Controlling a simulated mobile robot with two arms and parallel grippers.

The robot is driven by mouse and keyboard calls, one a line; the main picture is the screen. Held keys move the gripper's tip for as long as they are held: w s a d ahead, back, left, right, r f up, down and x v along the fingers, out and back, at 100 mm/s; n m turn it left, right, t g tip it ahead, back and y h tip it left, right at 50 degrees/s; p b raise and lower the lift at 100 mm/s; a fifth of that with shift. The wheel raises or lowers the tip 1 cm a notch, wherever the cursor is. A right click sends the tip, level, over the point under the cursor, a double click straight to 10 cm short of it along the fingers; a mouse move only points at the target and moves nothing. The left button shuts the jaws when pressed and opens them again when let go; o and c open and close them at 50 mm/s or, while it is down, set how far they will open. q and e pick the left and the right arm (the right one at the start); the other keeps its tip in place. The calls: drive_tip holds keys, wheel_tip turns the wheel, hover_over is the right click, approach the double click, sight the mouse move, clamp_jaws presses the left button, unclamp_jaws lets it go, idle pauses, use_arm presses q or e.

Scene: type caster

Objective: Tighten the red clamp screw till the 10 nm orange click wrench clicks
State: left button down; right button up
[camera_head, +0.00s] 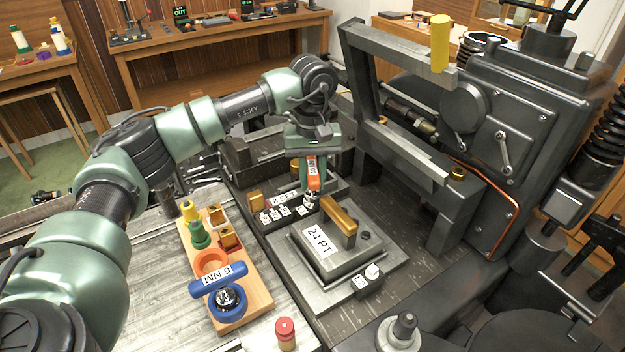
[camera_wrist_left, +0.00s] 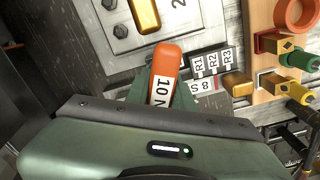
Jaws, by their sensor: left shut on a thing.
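My left gripper (camera_head: 312,168) is shut on the orange click wrench (camera_head: 314,180), held over the metal bed beside the block marked 24 PT (camera_head: 310,262). In the left wrist view the wrench (camera_wrist_left: 164,65) sticks out from between the fingers (camera_wrist_left: 160,95), its white label reading 10 N, the rest cut off. The wrench's lower end is hidden or too small to make out in the head view. I cannot pick out a red clamp screw for certain; a red-topped peg (camera_head: 285,328) stands at the front edge. My right gripper is not in view.
A wooden rack (camera_head: 258,290) holds a blue wrench marked 6 NM (camera_head: 217,281), an empty orange ring (camera_head: 211,261) and green and yellow pieces. Small labelled blocks (camera_head: 284,211) sit near the wrench. The large dark machine (camera_head: 470,150) rises at right. The grey bench (camera_head: 150,280) is clear left of the rack.

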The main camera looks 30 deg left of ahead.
use_arm(q)
drive_tip(key=shift+n, duration=0.7)
drive_tip(key=shift+r, duration=0.15)
drive_tip(key=shift+r+p, duration=2.2)
drive_tip(key=shift+r, duration=1.25)
drive_tip(key=c, duration=1.8)
unclamp_jaws()
drive_tip(key=shift+f, duration=0.1)
clamp_jaws()
